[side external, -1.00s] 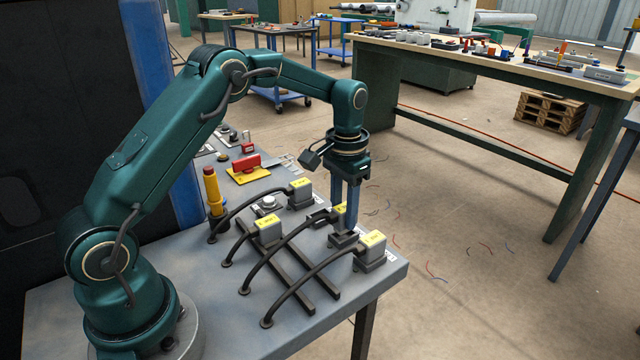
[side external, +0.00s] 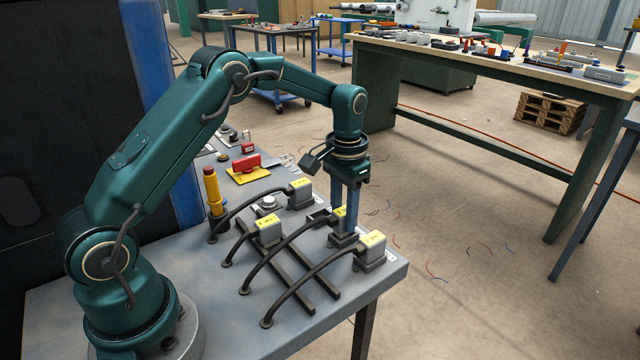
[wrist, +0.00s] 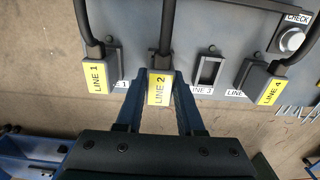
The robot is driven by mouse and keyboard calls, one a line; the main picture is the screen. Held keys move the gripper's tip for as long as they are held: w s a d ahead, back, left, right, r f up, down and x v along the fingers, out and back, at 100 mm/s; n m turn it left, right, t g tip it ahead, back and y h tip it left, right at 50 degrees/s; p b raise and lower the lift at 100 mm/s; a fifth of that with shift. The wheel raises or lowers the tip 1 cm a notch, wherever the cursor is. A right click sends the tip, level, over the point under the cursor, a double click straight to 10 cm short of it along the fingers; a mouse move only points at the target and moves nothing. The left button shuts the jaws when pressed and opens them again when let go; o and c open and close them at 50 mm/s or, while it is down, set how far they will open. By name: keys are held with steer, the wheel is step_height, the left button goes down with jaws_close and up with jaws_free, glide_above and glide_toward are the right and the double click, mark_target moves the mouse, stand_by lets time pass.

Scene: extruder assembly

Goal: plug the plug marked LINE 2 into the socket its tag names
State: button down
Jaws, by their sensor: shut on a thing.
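The LINE 2 plug (wrist: 159,89) has a yellow tag and a dark cable. My gripper (wrist: 161,78) is shut on it, one blue finger on each side. In the side view, my gripper (side external: 345,238) points straight down with the plug (side external: 339,212) partly hidden between its fingers. The plug is upright over its place in the socket row, between the LINE 1 plug and the open LINE 3 socket.
The LINE 1 plug (wrist: 97,75) and LINE 4 plug (wrist: 270,88) stand on either side in the row. The LINE 3 socket (wrist: 209,70) is empty. Another tagged plug (side external: 268,230) rests on dark rails (side external: 292,279). A CHECK button (wrist: 291,39) sits near LINE 4.

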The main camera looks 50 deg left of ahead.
steer(key=shift+f, duration=0.75)
steer(key=shift+c, duration=2.2)
jaws_free()
steer(key=shift+r, duration=2.8)
steer(key=shift+t, duration=0.9)
steer(key=r, duration=0.2)
steer(key=d+r, duration=0.1)
steer(key=r, duration=0.3)
steer(key=shift+s+d+r, duration=0.2)
steer(key=shift+s, duration=0.15)
steer(key=s+d+r+t, duration=0.2)
steer(key=s+d+r, duration=0.1)
steer(key=s+r, duration=0.4)
steer(key=s+f+t, duration=0.1)
steer(key=s+f, duration=0.1)
steer(key=s, duration=0.4)
steer(key=s+d+f, duration=0.1)
steer(key=s+f, duration=0.2)
steer(key=s, duration=0.4)
steer(key=shift+d+f+t, duration=0.25)
steer(key=shift+d+t, duration=0.05)
steer(key=shift+t, duration=0.1)
